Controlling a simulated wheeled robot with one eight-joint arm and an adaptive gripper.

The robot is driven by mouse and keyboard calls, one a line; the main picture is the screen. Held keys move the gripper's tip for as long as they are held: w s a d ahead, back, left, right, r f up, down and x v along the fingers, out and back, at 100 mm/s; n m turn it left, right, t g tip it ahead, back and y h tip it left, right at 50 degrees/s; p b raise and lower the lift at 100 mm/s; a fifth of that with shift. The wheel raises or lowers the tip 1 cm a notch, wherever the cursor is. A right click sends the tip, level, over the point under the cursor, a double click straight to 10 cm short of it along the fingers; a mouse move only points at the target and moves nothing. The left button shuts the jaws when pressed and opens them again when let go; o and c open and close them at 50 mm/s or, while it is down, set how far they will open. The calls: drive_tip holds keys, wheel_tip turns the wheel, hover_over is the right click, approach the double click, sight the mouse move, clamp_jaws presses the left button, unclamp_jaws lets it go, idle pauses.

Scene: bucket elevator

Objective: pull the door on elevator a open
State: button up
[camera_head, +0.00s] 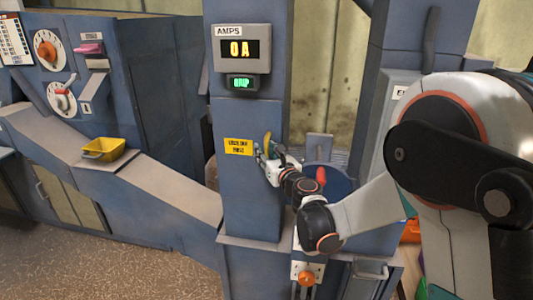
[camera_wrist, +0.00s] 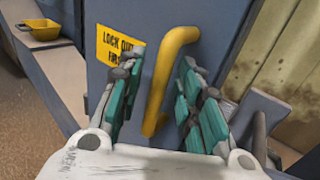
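The blue door panel (camera_head: 246,200) on the elevator column has a yellow sign (camera_head: 238,146) whose wording is partly legible as "lock out". A yellow bar handle (camera_wrist: 170,75) stands out from the panel, right of the sign; it also shows small in the head view (camera_head: 267,141). My gripper (camera_wrist: 163,75) is open, its teal-padded fingers on either side of the handle. Gaps show between the pads and the bar in the wrist view. The gripper (camera_head: 268,154) partly hides the handle in the head view. The door looks flush with the column.
An AMPS display (camera_head: 242,48) reads 0A above the door. A yellow tray (camera_head: 103,149) sits on the sloped ledge at left. A blue round bin (camera_head: 337,184) and another column stand to the right. Brown floor (camera_head: 100,265) is open at lower left.

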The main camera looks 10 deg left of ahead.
clamp_jaws()
